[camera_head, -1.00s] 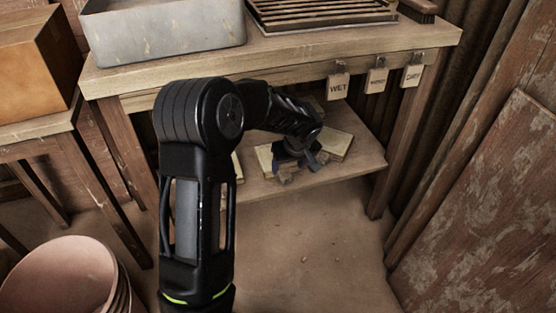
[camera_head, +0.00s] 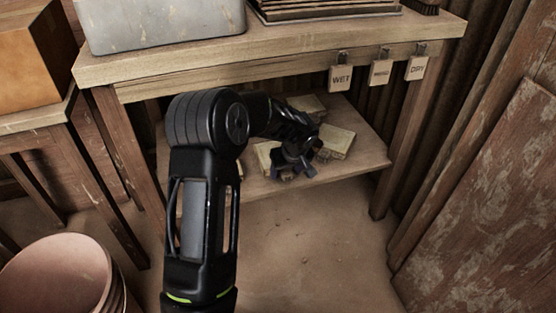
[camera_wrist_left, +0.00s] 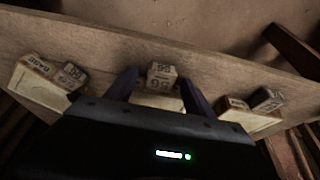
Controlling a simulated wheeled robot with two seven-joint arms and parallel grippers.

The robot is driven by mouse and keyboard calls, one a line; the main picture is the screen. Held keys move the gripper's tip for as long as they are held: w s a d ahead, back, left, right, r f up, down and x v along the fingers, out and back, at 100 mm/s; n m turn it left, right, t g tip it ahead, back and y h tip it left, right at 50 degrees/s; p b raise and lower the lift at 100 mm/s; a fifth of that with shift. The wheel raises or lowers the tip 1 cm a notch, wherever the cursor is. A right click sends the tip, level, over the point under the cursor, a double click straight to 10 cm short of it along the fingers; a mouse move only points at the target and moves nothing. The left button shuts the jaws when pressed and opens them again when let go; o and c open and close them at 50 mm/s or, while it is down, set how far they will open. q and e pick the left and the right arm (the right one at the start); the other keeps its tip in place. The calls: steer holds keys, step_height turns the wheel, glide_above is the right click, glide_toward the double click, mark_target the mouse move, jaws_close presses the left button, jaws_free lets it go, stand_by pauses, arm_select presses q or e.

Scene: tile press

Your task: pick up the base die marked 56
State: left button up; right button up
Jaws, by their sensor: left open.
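The base die marked 56 (camera_wrist_left: 161,76) is a small pale block with dark figures, at the middle of the left wrist view. It lies on the low wooden shelf (camera_wrist_left: 110,45) in front of a larger pale block (camera_wrist_left: 157,101). My left gripper (camera_wrist_left: 160,79) is open, with one dark finger on each side of the die in the picture. I cannot tell whether either finger touches it. In the head view my left gripper (camera_head: 302,165) is over the lower shelf, and it and the wrist hide much of the die's area. My right gripper is not in view.
The bench top (camera_head: 290,42) overhangs the shelf, with hanging WET (camera_head: 340,78) and DRY (camera_head: 417,68) tags. A bucket (camera_head: 60,275) stands lower left.

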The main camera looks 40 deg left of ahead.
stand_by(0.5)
arm_select(q)
jaws_close()
stand_by(0.5)
steer(key=shift+r, duration=0.1)
stand_by(0.7)
